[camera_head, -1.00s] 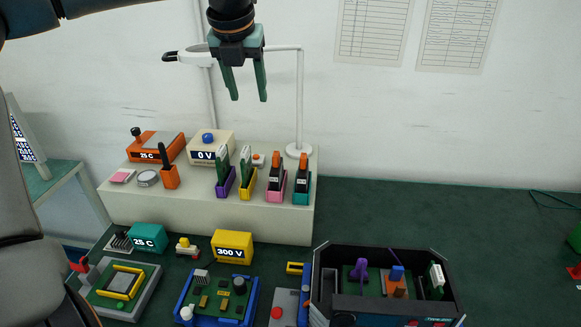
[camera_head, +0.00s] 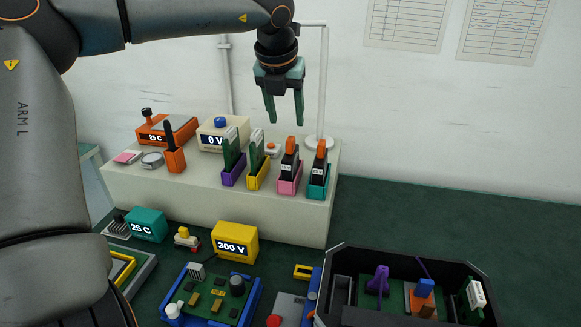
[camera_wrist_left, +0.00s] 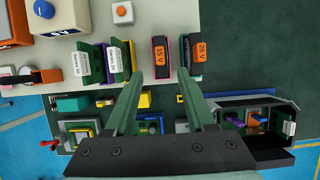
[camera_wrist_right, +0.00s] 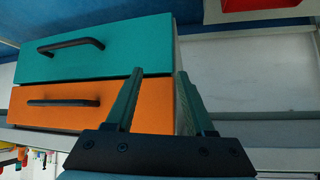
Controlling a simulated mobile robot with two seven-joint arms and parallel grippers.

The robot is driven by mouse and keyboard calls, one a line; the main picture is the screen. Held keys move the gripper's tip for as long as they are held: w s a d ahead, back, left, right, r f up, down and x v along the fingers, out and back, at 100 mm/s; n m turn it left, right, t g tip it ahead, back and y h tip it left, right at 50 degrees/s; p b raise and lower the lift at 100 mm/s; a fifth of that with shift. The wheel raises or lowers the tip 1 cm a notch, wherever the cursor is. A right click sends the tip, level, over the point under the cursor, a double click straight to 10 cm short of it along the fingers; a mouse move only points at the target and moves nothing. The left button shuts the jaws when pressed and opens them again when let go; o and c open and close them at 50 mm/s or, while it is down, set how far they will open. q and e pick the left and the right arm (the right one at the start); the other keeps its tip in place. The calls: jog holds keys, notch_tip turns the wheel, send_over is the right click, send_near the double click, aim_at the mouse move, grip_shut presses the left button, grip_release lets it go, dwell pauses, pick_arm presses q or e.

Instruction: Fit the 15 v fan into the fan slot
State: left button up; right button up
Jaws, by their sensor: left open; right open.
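The 15 V fan (camera_head: 290,160) is a black module with an orange top, upright in a pink holder (camera_head: 289,186) on the beige bench. Its orange "15 V" label (camera_wrist_left: 160,57) faces up in the left wrist view. My left gripper (camera_head: 285,117) is open and empty, pointing down above the fan, with a gap between. In its wrist view the fan shows between the fingertips (camera_wrist_left: 160,76). The similar 25 V fan (camera_head: 320,158) stands in a teal holder just right. My right gripper (camera_wrist_right: 160,76) is open and empty. The fan slot is not clearly identifiable.
Green cards in purple (camera_head: 233,175) and yellow (camera_head: 258,175) holders stand left of the fans. A white lamp post (camera_head: 324,80) rises behind. A black chassis (camera_head: 340,252) with modules lies lower right. Teal (camera_wrist_right: 90,48) and orange (camera_wrist_right: 60,103) drawers face my right gripper.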

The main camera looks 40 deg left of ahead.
aim_at(290, 140)
pick_arm(q)
jog(key=p+x, duration=0.1)
jog(key=x, duration=0.7)
jog(key=shift+w+f, duration=0.15)
jog(key=shift+f, duration=0.05)
jog(key=shift+c, duration=0.2)
grip_shut()
jog(key=shift+r, duration=0.1)
dwell(0.9)
